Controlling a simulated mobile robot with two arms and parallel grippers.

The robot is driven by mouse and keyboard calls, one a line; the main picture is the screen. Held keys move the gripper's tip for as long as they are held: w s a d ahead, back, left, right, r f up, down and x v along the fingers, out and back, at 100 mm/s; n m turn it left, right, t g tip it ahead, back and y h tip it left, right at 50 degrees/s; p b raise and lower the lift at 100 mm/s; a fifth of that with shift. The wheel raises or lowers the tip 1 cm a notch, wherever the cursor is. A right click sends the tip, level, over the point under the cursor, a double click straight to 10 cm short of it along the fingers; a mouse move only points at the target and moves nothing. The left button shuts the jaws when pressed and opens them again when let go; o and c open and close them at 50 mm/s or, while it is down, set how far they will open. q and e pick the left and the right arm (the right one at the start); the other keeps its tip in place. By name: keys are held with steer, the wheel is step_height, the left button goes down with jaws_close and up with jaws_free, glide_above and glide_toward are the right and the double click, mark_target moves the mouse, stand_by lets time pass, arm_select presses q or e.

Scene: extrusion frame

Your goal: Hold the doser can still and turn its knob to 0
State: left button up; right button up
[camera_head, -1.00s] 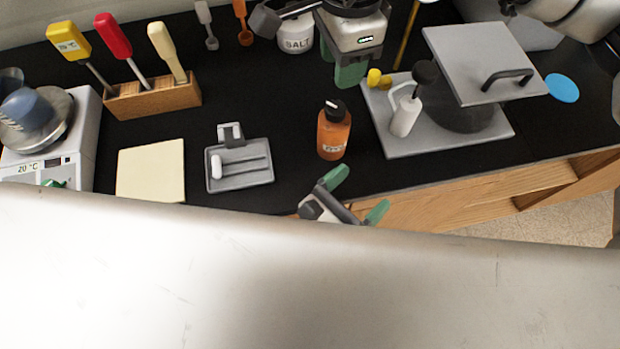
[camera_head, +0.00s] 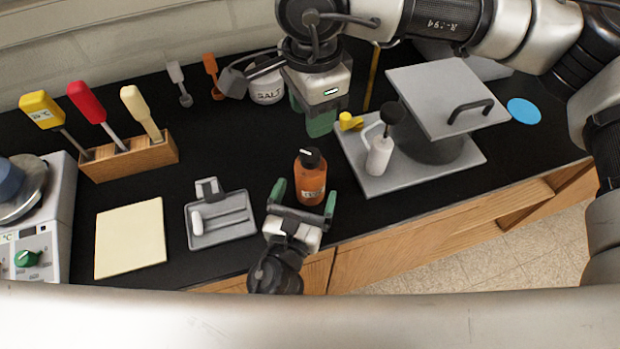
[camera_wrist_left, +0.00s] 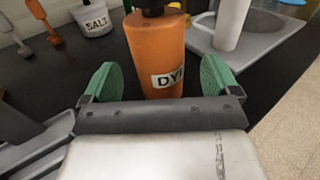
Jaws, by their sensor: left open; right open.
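The doser can is an orange bottle (camera_head: 311,180) with a black knob (camera_head: 310,157) on top and a pale label. It stands upright on the black bench near its front edge. My left gripper (camera_head: 304,199) is open, its green fingers on either side of the can's near side. In the left wrist view the can (camera_wrist_left: 157,50) rises between the two spread fingers, with gaps on both sides; most of its knob is cut off at the top. My right gripper (camera_head: 318,119) points down behind the can, above the bench. The knob's setting is too small to read.
A grey tray (camera_head: 240,236) with a white piece lies left of the can. A grey board (camera_head: 378,185) with a white pump bottle (camera_head: 380,155) and a lidded dark pot stands to the right. A salt jar (camera_head: 266,92) and a wooden tool block (camera_head: 128,158) are further back.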

mark_target(306, 191)
arm_select(q)
steer(key=x, duration=0.3)
steer(key=shift+w+a, duration=0.1)
steer(key=shift+w, duration=0.3)
steer(key=shift+c, duration=0.3)
